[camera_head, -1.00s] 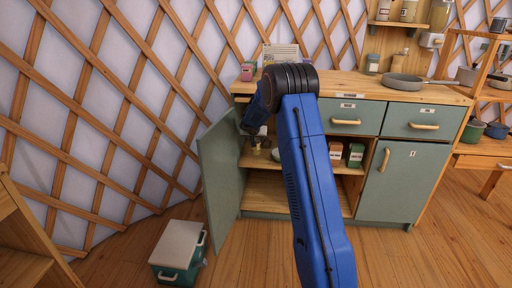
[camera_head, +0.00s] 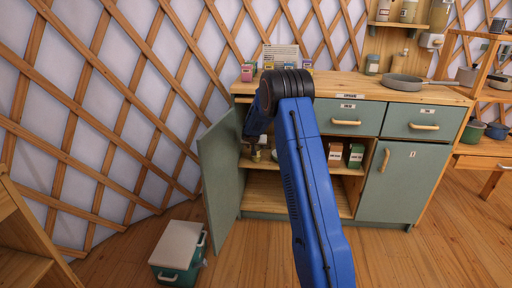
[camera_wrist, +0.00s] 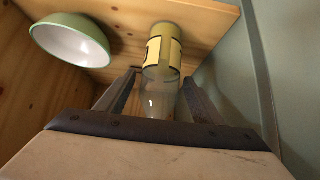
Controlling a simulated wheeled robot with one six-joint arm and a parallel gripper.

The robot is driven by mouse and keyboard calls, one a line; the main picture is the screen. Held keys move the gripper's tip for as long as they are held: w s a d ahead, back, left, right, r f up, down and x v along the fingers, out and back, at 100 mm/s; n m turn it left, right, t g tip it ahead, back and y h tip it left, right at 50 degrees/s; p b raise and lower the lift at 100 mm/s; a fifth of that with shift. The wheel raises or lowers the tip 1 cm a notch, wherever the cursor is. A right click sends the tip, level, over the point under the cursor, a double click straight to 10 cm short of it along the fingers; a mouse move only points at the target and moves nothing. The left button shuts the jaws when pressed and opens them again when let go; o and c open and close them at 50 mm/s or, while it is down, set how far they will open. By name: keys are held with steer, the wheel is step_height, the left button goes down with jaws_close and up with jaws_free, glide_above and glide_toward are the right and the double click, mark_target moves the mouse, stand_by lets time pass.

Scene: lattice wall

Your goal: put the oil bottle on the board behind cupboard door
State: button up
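The oil bottle (camera_wrist: 163,50), clear glass with a yellow label, is in the wrist view between the two fingers of my gripper (camera_wrist: 161,78). The fingers stand apart with narrow gaps beside the bottle, so the gripper looks open around it. The bottle's label end is at the wooden board (camera_wrist: 208,18); whether it fully rests there I cannot tell. In the head view a small part of the bottle (camera_head: 256,156) shows below my arm, inside the left compartment. The cupboard door (camera_head: 220,172) stands open at left. My arm hides much of the compartment.
A green-and-white bowl (camera_wrist: 72,40) lies on the same board beside the bottle. A lidded box (camera_head: 178,250) is on the floor left of the door. The lower compartment looks empty.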

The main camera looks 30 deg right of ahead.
steer(key=shift+r, duration=0.1)
steer(key=s+d+f+v, duration=0.1)
steer(key=s+d+v, duration=0.1)
steer(key=v, duration=1.3)
steer(key=s+d+v, duration=0.1)
steer(key=v, duration=1.4)
steer(key=s+a+r+n+g, duration=0.1)
steer(key=s+a+r, duration=0.1)
steer(key=s, duration=0.6)
steer(key=s+a+r+n, duration=0.1)
steer(key=s+a+r, duration=0.2)
steer(key=s, duration=0.4)
steer(key=s+a+f+n+y, duration=0.1)
steer(key=s+a, duration=0.3)
steer(key=s, duration=0.7)
steer(key=s+a+f+n+g+y, duration=0.1)
steer(key=s+a, duration=0.3)
steer(key=s, duration=0.7)
steer(key=s+a+f+n+y, duration=0.2)
steer(key=s+a, duration=0.3)
steer(key=s, duration=0.6)
steer(key=shift+n+g+y, duration=0.3)
steer(key=shift+n+y, duration=0.1)
steer(key=shift+y, duration=0.1)
steer(key=shift+f, duration=0.1)
